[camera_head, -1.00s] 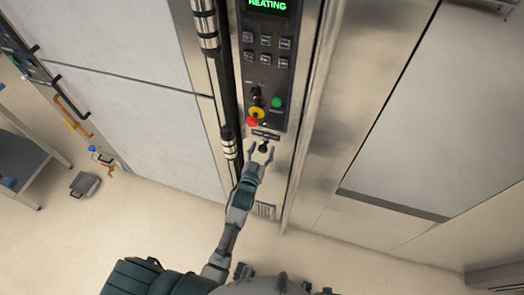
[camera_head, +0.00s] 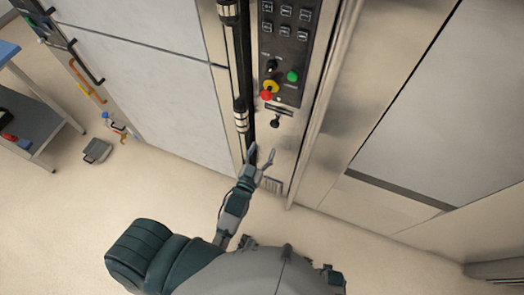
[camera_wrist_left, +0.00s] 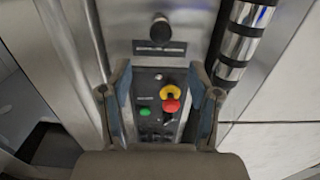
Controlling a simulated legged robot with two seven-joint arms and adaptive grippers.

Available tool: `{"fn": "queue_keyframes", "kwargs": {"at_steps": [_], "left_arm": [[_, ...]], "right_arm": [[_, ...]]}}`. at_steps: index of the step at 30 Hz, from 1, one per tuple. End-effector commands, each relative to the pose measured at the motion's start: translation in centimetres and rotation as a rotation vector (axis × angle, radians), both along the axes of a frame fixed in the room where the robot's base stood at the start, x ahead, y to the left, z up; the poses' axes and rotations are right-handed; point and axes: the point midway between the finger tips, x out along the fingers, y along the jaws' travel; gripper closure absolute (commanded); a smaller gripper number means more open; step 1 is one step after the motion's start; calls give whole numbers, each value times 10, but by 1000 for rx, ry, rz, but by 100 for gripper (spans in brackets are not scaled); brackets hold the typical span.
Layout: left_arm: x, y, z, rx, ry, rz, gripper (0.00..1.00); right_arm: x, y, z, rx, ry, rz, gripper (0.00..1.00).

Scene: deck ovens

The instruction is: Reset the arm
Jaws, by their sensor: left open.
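My left gripper (camera_head: 262,158) is open and empty in the head view, in front of the steel oven column, below a small black knob (camera_head: 275,123). The left wrist view shows its two fingers (camera_wrist_left: 160,100) spread apart with nothing between them. Beyond them is the black control panel (camera_head: 287,50) with a red button with a yellow base (camera_wrist_left: 171,99) and a green button (camera_wrist_left: 145,112). The black knob also shows at the top of the wrist view (camera_wrist_left: 160,24). My right gripper is in neither view.
A black vertical handle bar with chrome bands (camera_head: 240,115) stands just left of the panel. Large pale doors (camera_head: 140,75) lie to the left. A grey cart (camera_head: 35,125) stands at far left, and a grey object (camera_head: 97,151) lies on the floor. The floor below is clear.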

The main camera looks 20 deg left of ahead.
Motion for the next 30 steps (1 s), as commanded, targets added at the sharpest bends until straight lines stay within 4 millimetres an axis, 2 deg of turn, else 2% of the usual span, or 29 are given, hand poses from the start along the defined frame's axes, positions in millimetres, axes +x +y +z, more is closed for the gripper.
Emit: {"fn": "queue_keyframes", "kwargs": {"at_steps": [15, 17, 19, 20, 23, 25, 27, 29, 30], "left_arm": [[0, 0, 0, 0, 0, 0, 38], [-1, 0, -4, 1, 11, -2, 38], [-1, -2, -19, 4, 51, -8, 38], [-2, -3, -30, 7, 80, -13, 38], [-12, -6, -87, 21, 234, -35, 38], [-27, -7, -141, 36, 383, -54, 38], [-50, -5, -196, 54, 544, -72, 38], [-75, -2, -240, 72, 680, -84, 38], [-95, 2, -269, 83, 772, -92, 38]], "right_arm": [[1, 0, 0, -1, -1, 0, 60], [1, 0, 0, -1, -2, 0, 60], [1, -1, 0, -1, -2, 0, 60], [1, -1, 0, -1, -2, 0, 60], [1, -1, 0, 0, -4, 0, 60], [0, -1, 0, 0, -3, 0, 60], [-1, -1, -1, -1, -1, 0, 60], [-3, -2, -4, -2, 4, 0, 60], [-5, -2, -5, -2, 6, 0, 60]]}}
